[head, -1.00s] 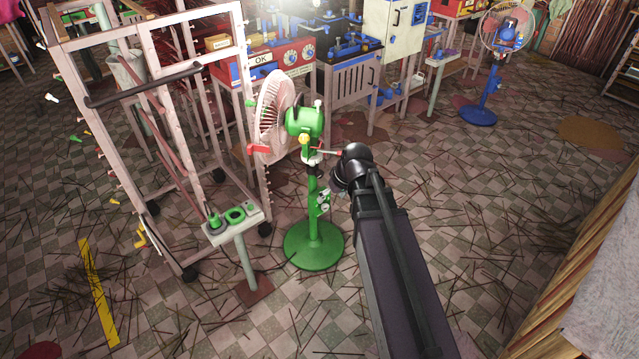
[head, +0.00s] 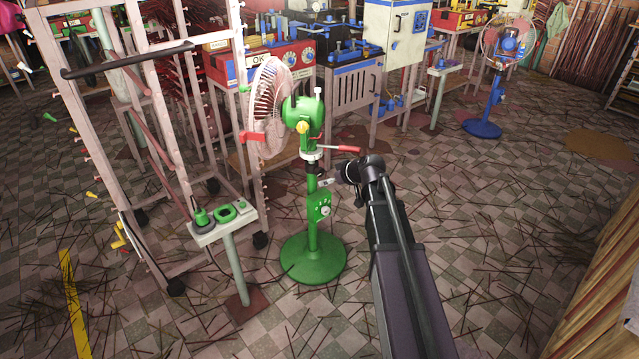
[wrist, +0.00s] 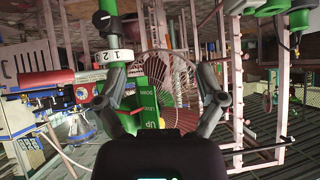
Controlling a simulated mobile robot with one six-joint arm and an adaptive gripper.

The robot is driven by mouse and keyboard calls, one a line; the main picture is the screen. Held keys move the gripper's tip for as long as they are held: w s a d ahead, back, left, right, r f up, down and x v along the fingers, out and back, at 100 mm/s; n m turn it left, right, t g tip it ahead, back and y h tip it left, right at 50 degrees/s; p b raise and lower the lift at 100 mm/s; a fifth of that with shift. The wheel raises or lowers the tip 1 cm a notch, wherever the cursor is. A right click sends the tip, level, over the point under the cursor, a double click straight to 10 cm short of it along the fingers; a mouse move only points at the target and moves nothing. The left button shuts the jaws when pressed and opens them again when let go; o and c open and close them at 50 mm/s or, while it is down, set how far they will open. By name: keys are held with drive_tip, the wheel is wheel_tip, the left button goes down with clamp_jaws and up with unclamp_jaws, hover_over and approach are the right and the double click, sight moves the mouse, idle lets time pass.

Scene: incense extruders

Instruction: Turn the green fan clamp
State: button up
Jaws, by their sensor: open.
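The green fan (head: 313,222) stands on a round green base. Its clamp is a pale collar (head: 312,154) on the pole below the motor head, with a red lever (head: 345,148) pointing right. My gripper (head: 340,178) is just right of the pole, slightly below the lever. In the wrist view, which appears upside down, my gripper (wrist: 163,92) is open with nothing visibly held. The collar (wrist: 112,57) is marked with numbers and shows just beyond the left finger. A red bar that looks like the lever (wrist: 45,79) extends left. Contact cannot be told.
A pale wheeled rack (head: 168,130) and a small pedestal with green buttons (head: 222,225) stand left of the fan. A red OK machine (head: 258,68) and other workbenches are behind. A blue fan (head: 490,95) stands far right. Thin sticks litter the open floor.

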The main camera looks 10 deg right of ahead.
sight(321, 172)
drive_tip(key=w+d+f+t+b, duration=0.4)
drive_tip(key=w+d+f+b, duration=0.1)
drive_tip(key=w+b, duration=0.3)
drive_tip(key=shift+w+d+f+n+b, duration=0.3)
drive_tip(key=shift+w+d+f+b, duration=0.1)
drive_tip(key=shift+f+b, duration=0.45)
drive_tip(key=shift+a, duration=0.1)
drive_tip(key=b+x, duration=0.5)
drive_tip(key=x, duration=0.8)
drive_tip(key=shift+w+a, duration=0.2)
drive_tip(key=shift+w, duration=0.1)
drive_tip(key=c, duration=1.2)
